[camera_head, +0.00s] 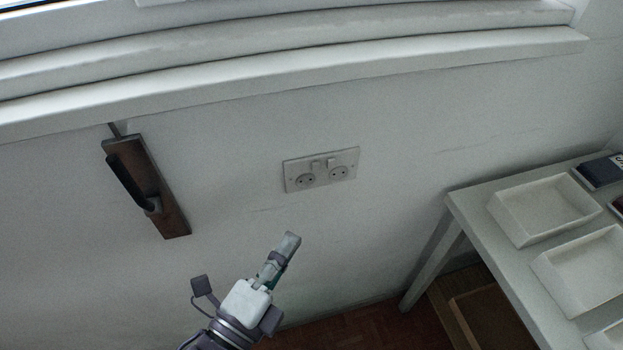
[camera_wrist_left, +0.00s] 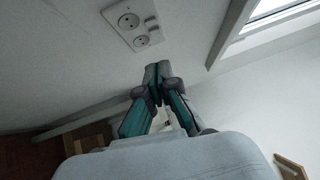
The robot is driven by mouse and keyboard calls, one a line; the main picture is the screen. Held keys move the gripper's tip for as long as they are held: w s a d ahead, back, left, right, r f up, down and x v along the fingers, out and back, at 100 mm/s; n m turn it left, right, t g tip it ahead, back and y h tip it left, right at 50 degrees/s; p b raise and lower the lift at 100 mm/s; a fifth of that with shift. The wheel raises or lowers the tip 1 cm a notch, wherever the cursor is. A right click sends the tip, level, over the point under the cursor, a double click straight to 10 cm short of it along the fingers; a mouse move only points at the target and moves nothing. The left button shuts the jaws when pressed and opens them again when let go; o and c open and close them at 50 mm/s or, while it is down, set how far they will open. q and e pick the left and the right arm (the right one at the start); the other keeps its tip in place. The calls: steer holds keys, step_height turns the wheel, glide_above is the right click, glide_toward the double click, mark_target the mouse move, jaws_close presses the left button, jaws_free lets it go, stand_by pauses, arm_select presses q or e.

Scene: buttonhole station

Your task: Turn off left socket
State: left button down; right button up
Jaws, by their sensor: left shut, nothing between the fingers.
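A white double socket plate (camera_head: 321,169) is mounted on the wall in the head view, with two round outlets and two small rocker switches between them near the top. The left socket (camera_head: 305,181) is the outlet at the plate's left. My left gripper (camera_head: 291,238) is shut and empty, below the plate and apart from it. In the left wrist view the plate (camera_wrist_left: 133,24) is at the top, beyond the shut fingertips (camera_wrist_left: 157,68). Whether each switch is on or off is too small to tell. My right gripper is not in view.
A brown wooden board with a dark handle (camera_head: 148,188) hangs on the wall left of the plate. A pale ledge (camera_head: 300,72) runs above. A white table (camera_head: 477,222) with several shallow trays stands at the right. The wall around the plate is clear.

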arm_select(q)
steer(key=shift+w, duration=0.15)
steer(key=p, duration=0.3)
glide_toward(316, 165)
steer(key=w+d, duration=0.4)
steer(key=w, duration=0.1)
steer(key=shift+d, duration=0.1)
steer(key=shift+w+a, duration=0.2)
steer(key=shift+w, duration=0.25)
steer(key=r+p, duration=0.1)
steer(key=p, duration=0.3)
steer(key=r+n+g+p, duration=0.1)
steer(key=p, duration=0.3)
steer(key=shift+w+a+n+y, duration=0.2)
steer(key=shift+w+n+y, duration=0.1)
steer(key=shift+y, duration=0.1)
steer(key=shift+f+b, duration=0.55)
steer(key=shift+b, duration=0.05)
